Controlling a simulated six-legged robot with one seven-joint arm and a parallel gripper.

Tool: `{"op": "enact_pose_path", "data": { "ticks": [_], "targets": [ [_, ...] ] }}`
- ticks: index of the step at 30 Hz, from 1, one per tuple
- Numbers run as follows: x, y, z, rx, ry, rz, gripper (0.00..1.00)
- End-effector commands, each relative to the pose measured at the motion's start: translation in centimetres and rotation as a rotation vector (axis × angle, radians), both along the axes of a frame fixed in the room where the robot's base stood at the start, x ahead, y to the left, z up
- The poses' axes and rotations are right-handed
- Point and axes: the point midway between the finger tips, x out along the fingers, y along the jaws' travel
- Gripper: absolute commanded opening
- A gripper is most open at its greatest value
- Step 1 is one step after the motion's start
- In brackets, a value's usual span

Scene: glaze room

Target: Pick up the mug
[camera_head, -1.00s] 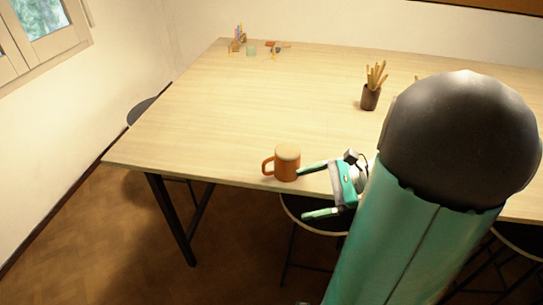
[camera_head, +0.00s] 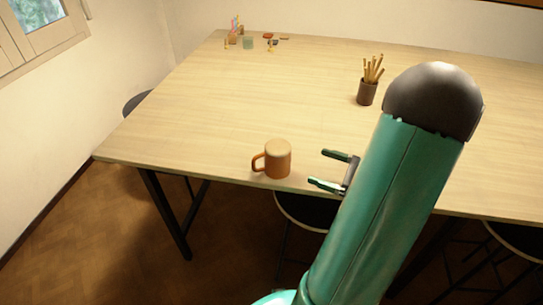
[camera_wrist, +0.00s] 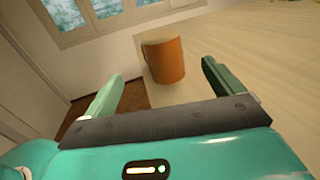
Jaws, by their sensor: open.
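An orange-brown mug (camera_head: 277,160) stands upright near the front edge of the wooden table, its handle to the left in the head view. In the wrist view the mug (camera_wrist: 165,62) is ahead of my gripper, between the lines of the two fingers and beyond their tips. My gripper (camera_head: 332,169) is open and empty, to the right of the mug with a gap between them. In the wrist view both green fingers of my gripper (camera_wrist: 163,77) are spread wide. My arm hides part of the table's right side.
The table (camera_head: 240,110) is mostly clear around the mug. A dark cup of pencils (camera_head: 367,92) stands farther back, and small items with a greenish cup (camera_head: 248,42) sit at the far left corner. A stool (camera_head: 308,210) is under the front edge.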

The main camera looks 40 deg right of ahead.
Motion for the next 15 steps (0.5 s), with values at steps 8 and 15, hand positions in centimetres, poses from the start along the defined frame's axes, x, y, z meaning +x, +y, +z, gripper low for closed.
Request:
{"op": "enact_pose_path", "data": {
  "ticks": [8,15],
  "targets": [
    [4.8,2.1,0.0,0.000,0.000,0.002,0.92],
    [6.9,2.9,-0.1,0.000,0.001,0.003,0.92]
  ]
}}
